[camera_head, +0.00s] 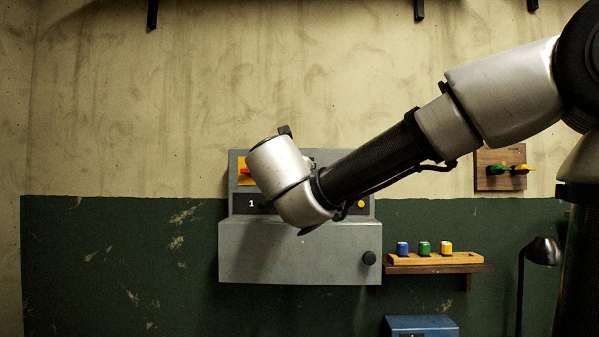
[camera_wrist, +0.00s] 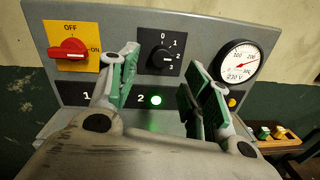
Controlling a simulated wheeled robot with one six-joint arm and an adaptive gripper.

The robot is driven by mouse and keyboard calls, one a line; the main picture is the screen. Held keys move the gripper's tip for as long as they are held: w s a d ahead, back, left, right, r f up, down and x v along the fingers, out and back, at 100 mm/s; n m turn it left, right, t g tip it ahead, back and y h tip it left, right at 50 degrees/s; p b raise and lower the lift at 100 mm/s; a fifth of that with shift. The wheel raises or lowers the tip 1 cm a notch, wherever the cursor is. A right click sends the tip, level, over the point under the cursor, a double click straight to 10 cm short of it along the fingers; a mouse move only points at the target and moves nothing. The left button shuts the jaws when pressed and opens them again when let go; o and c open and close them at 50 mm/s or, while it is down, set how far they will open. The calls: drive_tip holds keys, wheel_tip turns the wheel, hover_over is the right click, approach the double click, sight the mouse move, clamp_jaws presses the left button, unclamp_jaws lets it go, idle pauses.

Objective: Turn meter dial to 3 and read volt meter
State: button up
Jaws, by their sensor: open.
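The meter dial (camera_wrist: 163,60) is a black knob on a black plate marked 0 to 3. Its white mark points right, seemingly near 2. The round white volt meter (camera_wrist: 239,62) has a red needle pointing right, apparently around 200; the exact reading is too small to tell. In the wrist view my gripper (camera_wrist: 161,62) is open and empty, its green-padded fingers spread left and right of the dial's outline. I cannot tell the distance to the knob. In the head view my wrist hides the dial, the meter and the gripper.
On the grey panel (camera_head: 300,262), a red switch (camera_wrist: 68,50) on a yellow plate points toward ON. A green lamp (camera_wrist: 156,100) by the 2 is lit. A yellow lamp (camera_head: 361,204) is at right. A shelf (camera_head: 440,268) with coloured blocks stands right of the panel.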

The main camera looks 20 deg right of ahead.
drive_tip(key=x, duration=0.6)
drive_tip(key=shift+d, duration=0.1)
drive_tip(key=c, duration=1.1)
